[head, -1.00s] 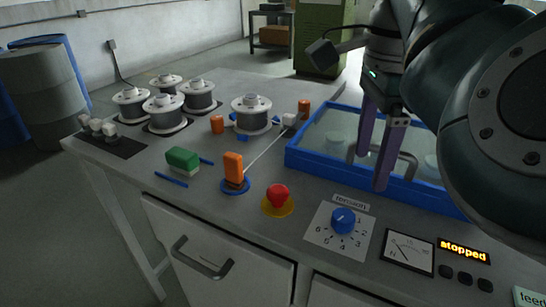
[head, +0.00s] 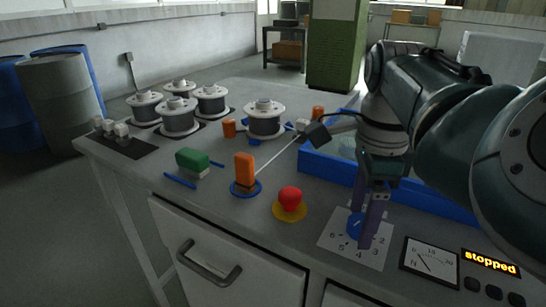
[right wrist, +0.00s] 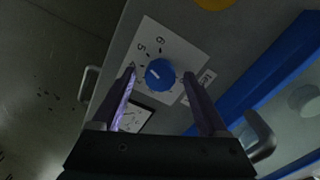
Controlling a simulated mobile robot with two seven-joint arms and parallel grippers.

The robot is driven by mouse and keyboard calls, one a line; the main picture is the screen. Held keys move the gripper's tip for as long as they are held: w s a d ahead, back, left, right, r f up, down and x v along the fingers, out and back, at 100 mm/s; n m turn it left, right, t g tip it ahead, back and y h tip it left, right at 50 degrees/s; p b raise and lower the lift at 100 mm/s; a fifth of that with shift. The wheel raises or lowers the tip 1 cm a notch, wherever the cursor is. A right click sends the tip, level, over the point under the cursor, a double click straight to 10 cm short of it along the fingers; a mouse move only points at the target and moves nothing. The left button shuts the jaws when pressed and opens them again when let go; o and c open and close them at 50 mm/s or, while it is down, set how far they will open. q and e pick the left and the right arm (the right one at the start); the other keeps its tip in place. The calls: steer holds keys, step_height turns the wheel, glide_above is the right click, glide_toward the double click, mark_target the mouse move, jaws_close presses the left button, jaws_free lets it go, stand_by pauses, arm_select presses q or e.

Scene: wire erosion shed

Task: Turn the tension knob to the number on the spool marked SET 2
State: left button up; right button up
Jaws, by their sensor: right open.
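The blue tension knob (head: 354,227) is on a white dial plate (head: 338,244) with numbers around it. It shows whole in the right wrist view (right wrist: 160,76), with a pale mark on top whose reading I cannot tell. My right gripper (head: 363,228) is open and points down over the dial, one finger on each side of the knob; I cannot tell whether they touch it. Several white-flanged spools stand on the bench: a group (head: 178,117) at the back left and one (head: 264,118) apart, nearer the middle. No SET marking is readable. My left gripper is not in view.
A red button (head: 290,198) on a yellow base is left of the dial. A gauge (head: 430,262) and a display reading "stopped" (head: 491,262) are right of it. A blue-rimmed tank (head: 325,169) lies behind. An orange post (head: 244,170) and green block (head: 192,161) stand further left.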

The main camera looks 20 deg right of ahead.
steer(key=shift+c, duration=0.4)
jaws_close()
steer(key=shift+r, duration=0.1)
